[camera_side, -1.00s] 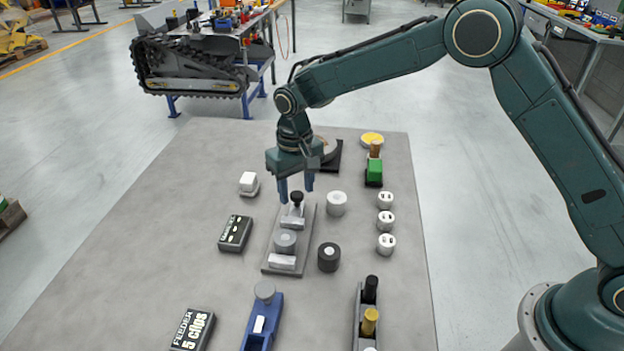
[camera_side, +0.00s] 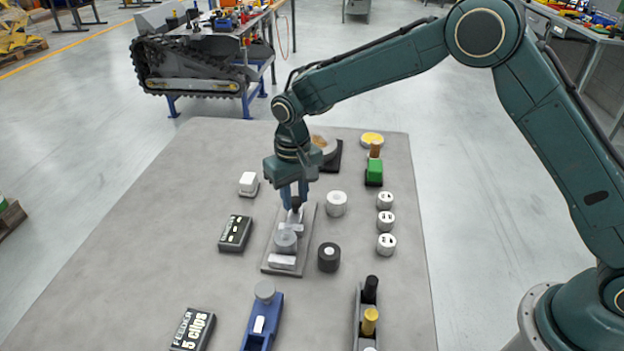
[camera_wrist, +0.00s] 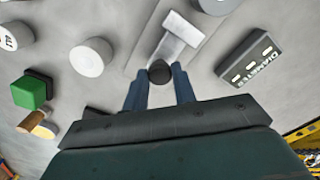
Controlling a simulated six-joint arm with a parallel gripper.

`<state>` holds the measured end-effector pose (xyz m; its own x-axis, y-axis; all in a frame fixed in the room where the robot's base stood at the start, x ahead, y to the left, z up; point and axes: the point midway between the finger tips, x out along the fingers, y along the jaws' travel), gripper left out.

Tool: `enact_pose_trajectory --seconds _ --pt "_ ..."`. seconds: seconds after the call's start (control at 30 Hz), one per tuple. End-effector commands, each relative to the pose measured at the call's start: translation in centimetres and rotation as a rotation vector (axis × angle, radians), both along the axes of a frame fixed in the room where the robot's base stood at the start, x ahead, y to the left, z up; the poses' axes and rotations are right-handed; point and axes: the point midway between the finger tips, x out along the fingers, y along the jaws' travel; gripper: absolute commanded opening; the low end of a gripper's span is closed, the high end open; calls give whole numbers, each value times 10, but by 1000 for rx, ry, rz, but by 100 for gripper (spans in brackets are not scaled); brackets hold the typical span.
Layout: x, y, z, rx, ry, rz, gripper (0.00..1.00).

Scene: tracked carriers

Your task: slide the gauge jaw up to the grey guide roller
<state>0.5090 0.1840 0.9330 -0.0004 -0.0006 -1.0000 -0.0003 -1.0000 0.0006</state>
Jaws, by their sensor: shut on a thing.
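The gauge jaw (camera_wrist: 182,31) is a pale T-shaped slider with a black knob (camera_wrist: 160,72), on the grey gauge plate (camera_side: 269,254). My gripper (camera_side: 294,200) points down, and its blue fingers are closed on the black knob. The wrist view shows the fingers (camera_wrist: 160,80) on both sides of the knob. The grey guide roller (camera_side: 285,241) stands on the plate in front of the jaw, toward the side camera. It is partly cut off in the wrist view (camera_wrist: 217,4). The jaw's crossbar is close to the roller; I cannot tell whether they touch.
A dark labelled box (camera_side: 235,233) lies left of the plate. A pale block (camera_side: 282,261) sits on the plate's near end. Open mat lies farther left.

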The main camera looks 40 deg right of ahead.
Motion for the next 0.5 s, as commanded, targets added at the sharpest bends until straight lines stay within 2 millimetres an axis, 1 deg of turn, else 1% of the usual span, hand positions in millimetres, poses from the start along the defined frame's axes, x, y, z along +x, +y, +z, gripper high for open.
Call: enact_pose_trajectory --seconds 0.03,0.1,0.4,0.43,0.5 --pt "-6 7 1 1 -1 4 0" --pt "-11 11 1 1 0 3 0" --pt "-13 13 1 1 0 1 0" --pt "-13 13 1 1 0 1 30" --pt "-13 13 1 1 0 1 44"
